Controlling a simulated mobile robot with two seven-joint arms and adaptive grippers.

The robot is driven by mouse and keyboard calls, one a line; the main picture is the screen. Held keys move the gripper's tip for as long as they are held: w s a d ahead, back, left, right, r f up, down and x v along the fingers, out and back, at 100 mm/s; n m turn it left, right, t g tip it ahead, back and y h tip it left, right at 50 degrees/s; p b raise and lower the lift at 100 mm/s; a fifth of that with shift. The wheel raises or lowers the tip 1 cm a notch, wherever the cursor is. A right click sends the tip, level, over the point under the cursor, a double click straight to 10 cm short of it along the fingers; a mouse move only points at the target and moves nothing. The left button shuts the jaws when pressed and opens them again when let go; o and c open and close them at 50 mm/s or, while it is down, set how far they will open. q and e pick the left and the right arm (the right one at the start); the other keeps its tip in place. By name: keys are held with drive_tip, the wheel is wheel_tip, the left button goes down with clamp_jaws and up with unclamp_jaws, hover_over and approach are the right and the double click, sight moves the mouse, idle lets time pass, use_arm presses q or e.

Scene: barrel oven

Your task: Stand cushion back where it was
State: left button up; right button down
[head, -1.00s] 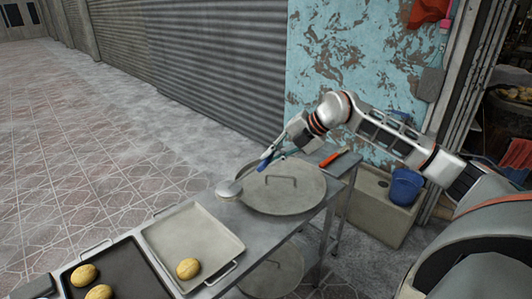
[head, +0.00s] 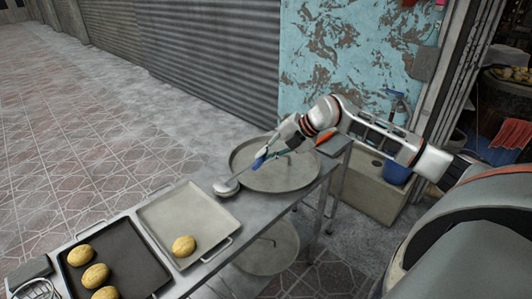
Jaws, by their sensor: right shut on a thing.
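The cushion (head: 227,187) shows as a pale round pad on a thin handle. It is low over the metal table, between the light tray and the round lid, with its handle slanting up to the right. My right gripper (head: 261,159) is shut on the handle, above the left part of the lid. Whether the pad touches the table top I cannot tell. My left gripper is not in view.
The round lid (head: 290,178) lies on the table (head: 228,212). A red-handled tool (head: 323,139) lies behind it. The light tray (head: 185,212) holds one bread; the dark tray (head: 125,255) holds several. A blue bucket (head: 396,173) stands at right.

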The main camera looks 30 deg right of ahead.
drive_tip(key=shift+f, duration=0.2)
idle(0.5)
drive_tip(key=c, duration=2)
unclamp_jaws()
drive_tip(key=o, duration=0.3)
drive_tip(key=shift+f, duration=0.1)
drive_tip(key=shift+s, duration=0.1)
drive_tip(key=shift+v, duration=4.55)
